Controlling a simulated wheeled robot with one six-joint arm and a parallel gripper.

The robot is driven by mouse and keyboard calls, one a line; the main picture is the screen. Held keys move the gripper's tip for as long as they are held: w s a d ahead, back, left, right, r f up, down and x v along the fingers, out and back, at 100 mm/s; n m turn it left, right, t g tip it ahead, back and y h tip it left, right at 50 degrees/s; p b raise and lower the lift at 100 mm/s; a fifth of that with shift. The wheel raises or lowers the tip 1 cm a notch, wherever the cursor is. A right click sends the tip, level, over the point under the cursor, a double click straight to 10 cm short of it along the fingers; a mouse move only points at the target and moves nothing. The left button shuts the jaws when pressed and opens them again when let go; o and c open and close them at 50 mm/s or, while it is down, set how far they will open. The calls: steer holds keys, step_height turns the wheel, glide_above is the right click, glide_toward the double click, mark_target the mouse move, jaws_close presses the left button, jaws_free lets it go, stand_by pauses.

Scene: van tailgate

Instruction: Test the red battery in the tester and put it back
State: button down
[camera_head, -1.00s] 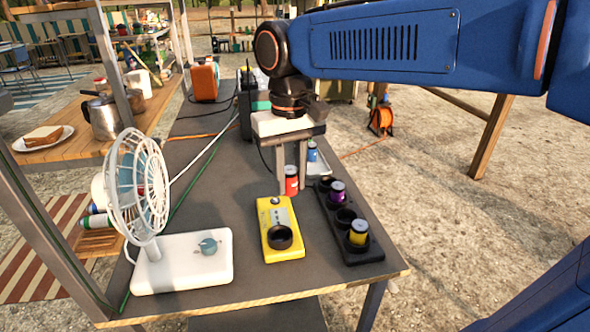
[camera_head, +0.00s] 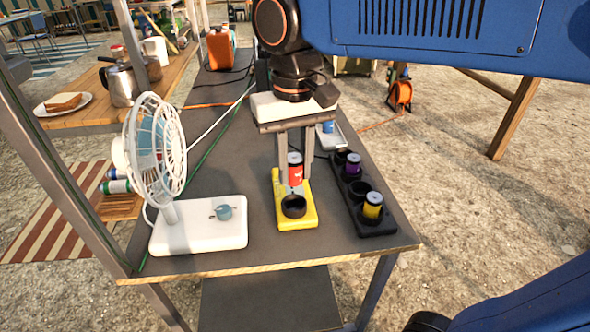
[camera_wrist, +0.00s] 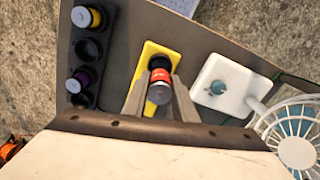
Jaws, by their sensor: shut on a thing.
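My gripper (camera_head: 294,181) is shut on the red battery (camera_head: 295,170), which hangs upright between the two fingers. In the head view it overlaps the far part of the yellow tester (camera_head: 282,222). The tester's round black cup (camera_head: 294,206) looks empty and lies nearer the table's front edge than the battery. In the wrist view the red battery (camera_wrist: 160,84) appears over the tester (camera_wrist: 148,50), end-on between the fingers. The black rack (camera_head: 378,230) stands right of the tester and holds a purple battery (camera_head: 352,166) and a yellow battery (camera_head: 372,206). Other rack sockets look empty.
A white fan (camera_head: 156,150) on a white base with a knob (camera_head: 222,212) stands left of the tester. A white tray (camera_head: 333,138) with a blue item lies behind the rack. The table's front edge (camera_head: 275,268) is close. An orange cable reel (camera_head: 400,95) is on the ground.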

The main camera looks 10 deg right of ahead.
mark_target(294, 184)
steer(key=shift+f, duration=2.25)
steer(key=shift+f, duration=0.85)
steer(key=shift+f, duration=0.2)
